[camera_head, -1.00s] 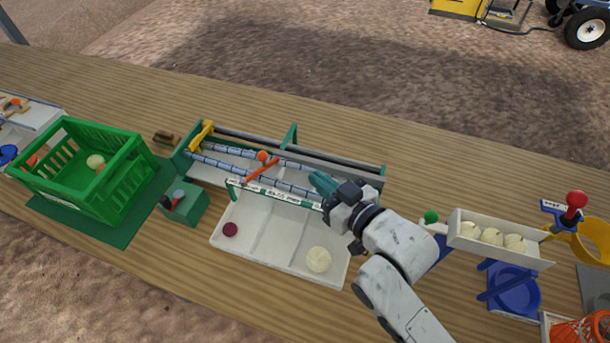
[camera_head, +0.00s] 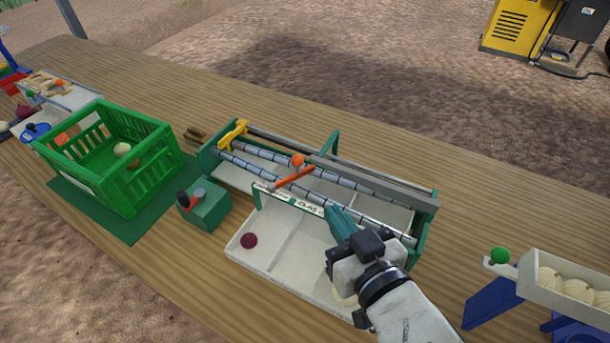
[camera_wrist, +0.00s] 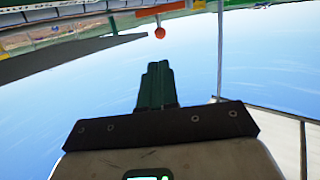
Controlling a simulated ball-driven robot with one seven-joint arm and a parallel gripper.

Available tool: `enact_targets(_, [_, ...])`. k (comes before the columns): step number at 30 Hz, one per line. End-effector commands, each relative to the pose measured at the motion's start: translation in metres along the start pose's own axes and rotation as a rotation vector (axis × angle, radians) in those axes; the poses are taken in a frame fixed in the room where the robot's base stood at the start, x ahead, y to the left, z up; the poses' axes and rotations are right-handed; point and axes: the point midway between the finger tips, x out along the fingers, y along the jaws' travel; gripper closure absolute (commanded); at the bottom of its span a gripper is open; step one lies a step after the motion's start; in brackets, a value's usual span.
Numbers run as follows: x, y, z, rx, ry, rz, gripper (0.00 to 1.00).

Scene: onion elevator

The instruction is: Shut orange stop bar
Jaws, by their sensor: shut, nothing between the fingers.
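The orange stop bar (camera_head: 294,178) lies slantwise across the roller rails of the green-framed elevator (camera_head: 427,228), with an orange ball knob (camera_head: 297,160) just beyond it. An orange ball, seemingly the same knob, shows in the wrist view (camera_wrist: 160,33), ahead of my fingers. My gripper (camera_head: 338,214) is shut and empty, at the front edge of the elevator, to the right of and nearer than the bar. Its closed teal fingers also show in the wrist view (camera_wrist: 157,82). I see no contact between the fingers and the bar.
A white divided tray (camera_head: 262,262) with a dark red onion (camera_head: 249,241) lies in front, partly hidden by my gripper. A white tray of pale onions (camera_head: 560,288) stands right.

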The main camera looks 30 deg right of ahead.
Motion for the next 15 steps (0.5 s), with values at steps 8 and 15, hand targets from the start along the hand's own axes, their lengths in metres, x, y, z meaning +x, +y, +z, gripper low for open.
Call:
enact_targets(8, [0.049,0.001,-0.004,-0.002,0.002,0.001,1.0])
enact_targets(15, [0.095,0.001,-0.003,-0.002,0.002,0.0,1.0])
